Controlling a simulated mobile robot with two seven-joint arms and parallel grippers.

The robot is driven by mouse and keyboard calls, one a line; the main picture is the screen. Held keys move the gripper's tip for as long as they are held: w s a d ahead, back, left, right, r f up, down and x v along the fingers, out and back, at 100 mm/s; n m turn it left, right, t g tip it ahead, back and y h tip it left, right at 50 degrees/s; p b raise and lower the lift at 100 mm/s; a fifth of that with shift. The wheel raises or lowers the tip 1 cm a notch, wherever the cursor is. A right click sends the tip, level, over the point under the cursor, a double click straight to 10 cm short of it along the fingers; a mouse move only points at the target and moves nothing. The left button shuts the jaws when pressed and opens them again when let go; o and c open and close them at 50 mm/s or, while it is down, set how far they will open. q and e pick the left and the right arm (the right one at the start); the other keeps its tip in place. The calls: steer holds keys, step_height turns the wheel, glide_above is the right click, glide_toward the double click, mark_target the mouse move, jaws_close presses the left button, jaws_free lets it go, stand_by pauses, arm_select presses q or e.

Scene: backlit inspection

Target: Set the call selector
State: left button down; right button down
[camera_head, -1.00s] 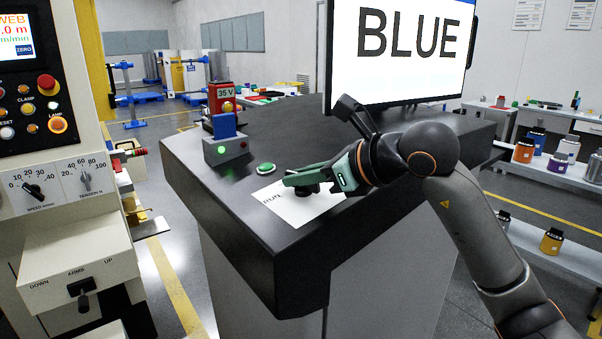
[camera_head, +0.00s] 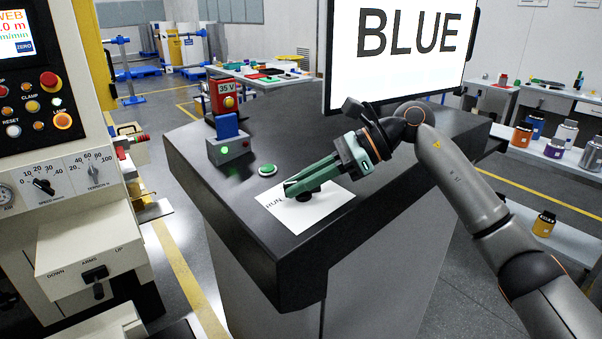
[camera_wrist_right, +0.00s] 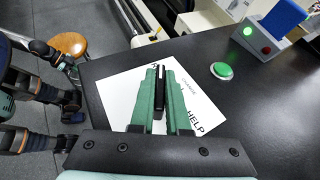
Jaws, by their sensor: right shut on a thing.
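The call selector is a black knob (camera_wrist_right: 160,88) on a white plate (camera_head: 318,211) lying on the dark console top. In the right wrist view the knob's long bar runs along the fingers (camera_wrist_right: 161,72). In the head view the fingers hide much of the knob.
A green button (camera_head: 267,170) sits just beyond the plate. Past it stand a grey box with a green lamp (camera_head: 230,150) and a red 35 V unit (camera_head: 225,97). A large screen (camera_head: 400,50) reading BLUE stands behind my right arm. A machine panel (camera_head: 60,190) is at left.

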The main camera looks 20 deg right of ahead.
steer(key=shift+g, duration=0.3)
steer(key=c, duration=0.9)
jaws_free()
steer(key=v, duration=1.2)
steer(key=shift+d+r, duration=0.1)
steer(key=shift+d, duration=0.15)
